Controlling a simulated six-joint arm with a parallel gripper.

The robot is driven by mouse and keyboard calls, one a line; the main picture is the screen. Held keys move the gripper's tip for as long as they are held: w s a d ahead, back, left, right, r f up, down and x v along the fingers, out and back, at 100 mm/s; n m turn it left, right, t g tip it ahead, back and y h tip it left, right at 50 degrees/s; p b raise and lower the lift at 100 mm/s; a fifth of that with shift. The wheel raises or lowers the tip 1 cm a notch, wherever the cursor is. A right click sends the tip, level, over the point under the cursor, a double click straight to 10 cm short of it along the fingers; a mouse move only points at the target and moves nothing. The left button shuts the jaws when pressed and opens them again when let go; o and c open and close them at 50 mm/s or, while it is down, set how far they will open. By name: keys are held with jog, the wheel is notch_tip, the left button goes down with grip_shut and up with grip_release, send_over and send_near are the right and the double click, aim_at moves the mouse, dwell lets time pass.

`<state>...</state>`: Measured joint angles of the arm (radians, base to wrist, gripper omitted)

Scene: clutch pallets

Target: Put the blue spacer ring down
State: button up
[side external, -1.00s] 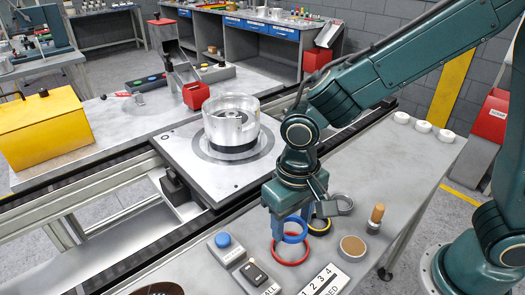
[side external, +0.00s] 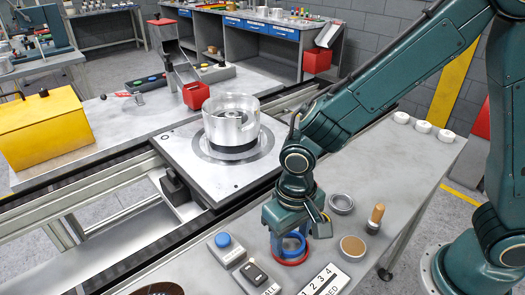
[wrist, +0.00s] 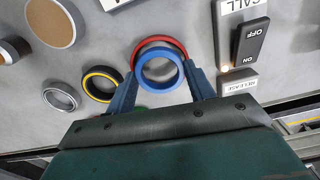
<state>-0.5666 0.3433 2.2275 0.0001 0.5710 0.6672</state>
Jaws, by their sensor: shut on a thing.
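My gripper (side external: 290,245) points down over the near bench and is shut on the blue spacer ring (side external: 292,252), which lies flat between the fingers. The wrist view shows the blue ring (wrist: 141,76) with a fingertip at each side. A red ring (side external: 291,263) is below it on the bench. In the wrist view the red ring (wrist: 160,41) shows as an arc behind the blue one. The blue ring is just over the red one; I cannot tell whether they touch.
A yellow-and-black ring (wrist: 102,98), a grey ring (wrist: 60,97) and a partly hidden green ring (wrist: 137,108) lie nearby. A switch box (side external: 254,277), a blue button box (side external: 224,248) and a wooden-handled stamp (side external: 376,217) stand around. A pallet (side external: 185,160) carries a metal housing (side external: 232,125).

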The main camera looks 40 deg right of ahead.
jog(key=shift+s+f, duration=0.1)
jog(key=shift+f, duration=0.55)
jog(key=o, duration=0.9)
jog(key=shift+o, duration=0.6)
jog(key=shift+d, duration=0.15)
jog(key=shift+r, duration=0.6)
notch_tip(320, 180, up, 12)
jog(key=shift+r, duration=0.1)
